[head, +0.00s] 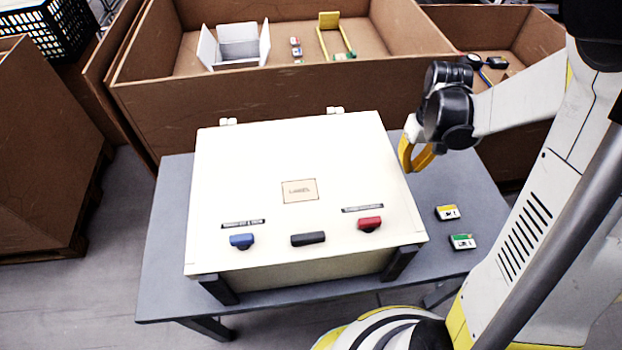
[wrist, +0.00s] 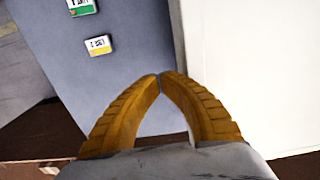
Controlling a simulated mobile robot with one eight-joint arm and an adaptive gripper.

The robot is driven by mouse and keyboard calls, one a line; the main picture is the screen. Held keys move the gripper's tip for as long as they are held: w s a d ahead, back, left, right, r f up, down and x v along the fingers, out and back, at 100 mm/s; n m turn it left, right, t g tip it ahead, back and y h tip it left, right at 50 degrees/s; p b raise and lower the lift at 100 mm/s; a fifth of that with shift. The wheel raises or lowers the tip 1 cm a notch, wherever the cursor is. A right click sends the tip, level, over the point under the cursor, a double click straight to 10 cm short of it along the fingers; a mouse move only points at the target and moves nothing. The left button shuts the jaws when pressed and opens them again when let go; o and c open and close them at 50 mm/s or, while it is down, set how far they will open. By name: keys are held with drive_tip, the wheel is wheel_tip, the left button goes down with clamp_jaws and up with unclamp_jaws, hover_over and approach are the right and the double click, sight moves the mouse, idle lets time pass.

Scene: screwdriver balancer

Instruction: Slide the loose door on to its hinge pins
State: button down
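A cream cabinet (head: 255,165) lies on the grey table, its broad face up. On it are a label, a black handle (head: 308,239), a blue knob (head: 242,241) and a red knob (head: 369,224). Two small white hinge fittings (head: 228,121) (head: 335,110) stand at its far edge. I cannot tell whether this face is the loose door, and no separate door shows. My gripper (head: 409,166) is beside the cabinet's far right corner. In the wrist view its yellow fingertips (wrist: 160,76) meet with nothing between them; a cream surface (wrist: 250,70) is just to the right.
The table (head: 165,215) has bare room left and right of the cabinet. A yellow-white box (head: 447,212) and a green-white box (head: 462,242) lie on its right side. A large cardboard bin (head: 260,100) stands behind, holding a white open box (head: 236,47) and a yellow frame (head: 335,38).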

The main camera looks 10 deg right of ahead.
wheel_tip(320, 180, up, 7)
drive_tip(key=p, duration=0.5)
drive_tip(key=shift+d, duration=0.25)
